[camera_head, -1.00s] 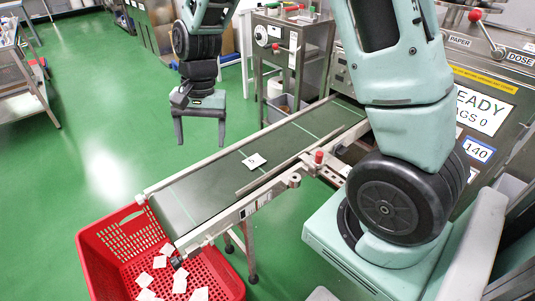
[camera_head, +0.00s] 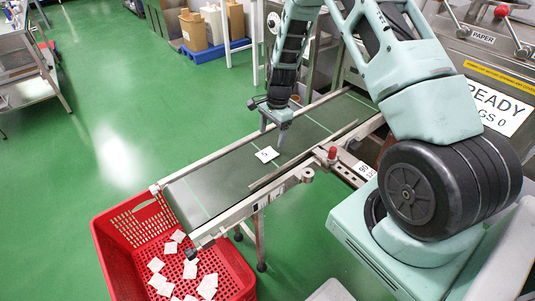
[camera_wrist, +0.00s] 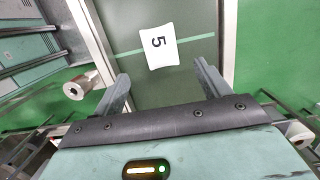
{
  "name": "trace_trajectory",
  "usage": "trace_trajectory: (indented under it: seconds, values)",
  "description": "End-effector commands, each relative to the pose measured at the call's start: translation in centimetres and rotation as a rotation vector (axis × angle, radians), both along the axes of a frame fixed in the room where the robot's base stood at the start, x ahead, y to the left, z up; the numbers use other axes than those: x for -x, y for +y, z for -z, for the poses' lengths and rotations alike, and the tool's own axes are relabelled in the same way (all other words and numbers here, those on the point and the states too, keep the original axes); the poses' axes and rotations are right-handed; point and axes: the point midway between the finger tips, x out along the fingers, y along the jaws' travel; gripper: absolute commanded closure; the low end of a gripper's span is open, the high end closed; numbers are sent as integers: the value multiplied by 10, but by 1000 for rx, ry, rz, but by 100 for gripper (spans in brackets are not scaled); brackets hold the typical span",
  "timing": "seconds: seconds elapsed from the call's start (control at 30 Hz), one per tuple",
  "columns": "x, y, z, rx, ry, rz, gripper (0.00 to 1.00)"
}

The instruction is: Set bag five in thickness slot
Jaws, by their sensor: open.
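Bag five, a small white square bag marked 5, lies flat on the dark conveyor belt; it shows in the head view (camera_head: 266,154) and at the top middle of the wrist view (camera_wrist: 158,46). My gripper (camera_head: 275,122) is above the belt, just behind the bag in the head view. In the wrist view my gripper (camera_wrist: 161,77) is open and empty, its two fingers spread wide, with the bag beyond the fingertips and not touched. I cannot make out the thickness slot in these frames.
The conveyor (camera_head: 215,180) has raised side rails and a red-knobbed bracket (camera_head: 332,153) at its near edge. A red crate (camera_head: 112,238) holding several white bags stands at its lower end. A steel machine (camera_head: 500,72) stands at right. Green floor is open at left.

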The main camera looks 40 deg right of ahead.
Motion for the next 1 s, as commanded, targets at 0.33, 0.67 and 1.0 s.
trace_trajectory:
  seconds: [0.33,0.67,1.0]
  values:
    - [0,7,29,-1,1,0,25]
    - [-1,15,66,0,-1,0,25]
    - [-1,15,67,0,-1,-1,55]
